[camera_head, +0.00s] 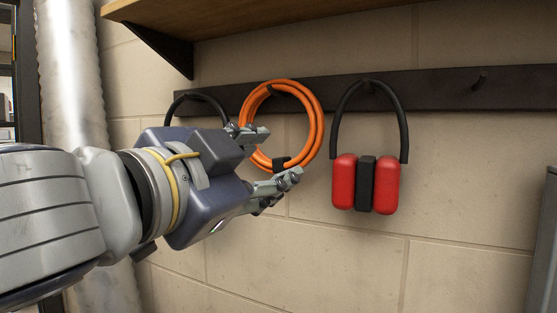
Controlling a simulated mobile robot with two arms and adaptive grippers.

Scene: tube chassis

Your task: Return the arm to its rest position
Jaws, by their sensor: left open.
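My left arm comes in from the left in the head view. Its gripper (283,155) is open, with its two fingers pointing right toward the wall. The fingers overlap the lower left part of an orange cable coil (317,125) in the picture. The coil hangs on the dark rail and has black ties. I cannot tell whether the fingers touch it; nothing is clearly held between them. My right gripper is not in view.
The dark hook rail (430,88) runs along the block wall. Red ear defenders (344,182) hang right of the coil. A black band (198,97) hangs behind my gripper. A wooden shelf (250,17) is above; a metal duct (70,75) stands left.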

